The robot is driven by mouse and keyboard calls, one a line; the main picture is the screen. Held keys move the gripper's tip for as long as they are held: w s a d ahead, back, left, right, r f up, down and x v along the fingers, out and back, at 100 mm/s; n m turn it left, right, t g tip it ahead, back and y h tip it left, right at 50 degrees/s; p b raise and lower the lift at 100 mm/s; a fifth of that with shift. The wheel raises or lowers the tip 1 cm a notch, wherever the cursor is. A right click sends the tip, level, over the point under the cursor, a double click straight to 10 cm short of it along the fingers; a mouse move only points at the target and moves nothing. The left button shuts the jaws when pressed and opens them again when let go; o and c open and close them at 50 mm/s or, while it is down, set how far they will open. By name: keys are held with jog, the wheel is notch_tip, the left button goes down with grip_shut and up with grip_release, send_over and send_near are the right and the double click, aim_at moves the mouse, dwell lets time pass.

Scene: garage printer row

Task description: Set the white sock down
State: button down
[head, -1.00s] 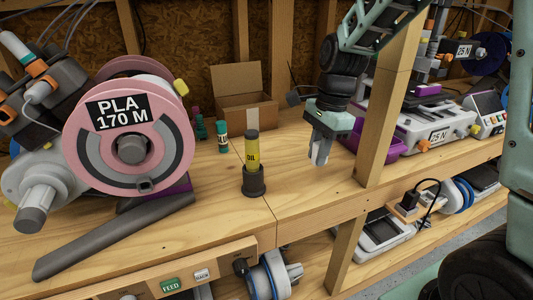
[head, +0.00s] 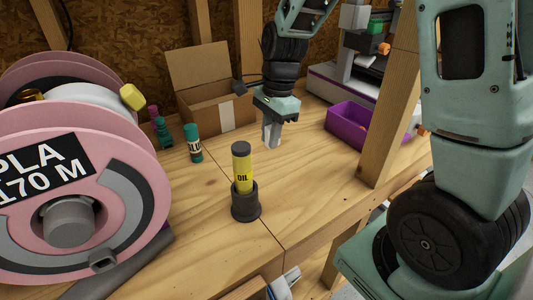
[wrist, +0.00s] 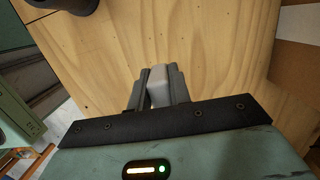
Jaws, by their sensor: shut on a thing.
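My gripper (head: 271,136) points down over the wooden bench, behind and right of the oil bottle. In the wrist view its two grey fingers (wrist: 158,90) are shut on a small pale block, the white sock (wrist: 159,88). The sock's lower part is hidden by the gripper body in that view. In the head view the fingers largely hide it. I cannot tell whether its end touches the bench top (head: 305,180) or hangs just above it.
A yellow oil bottle (head: 242,172) stands in a dark holder (head: 245,205). A green bottle (head: 193,150), an open cardboard box (head: 190,107) and a purple bin (head: 350,125) stand around the gripper. A wooden post (head: 385,140) rises at right. Bare bench lies in front.

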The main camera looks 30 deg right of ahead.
aim_at(270, 163)
jog(key=shift+f, duration=2.55)
jog(key=shift+f+b, duration=0.2)
jog(key=shift+b, duration=0.1)
jog(key=c, duration=1.3)
grip_release()
jog(key=r, duration=0.4)
jog(key=d+r+p, duration=0.1)
jog(key=r, duration=0.7)
jog(key=shift+d+r+p, duration=0.15)
jog(key=shift+d+p, duration=0.15)
jog(key=shift+d, duration=0.1)
jog(key=shift+s, duration=0.15)
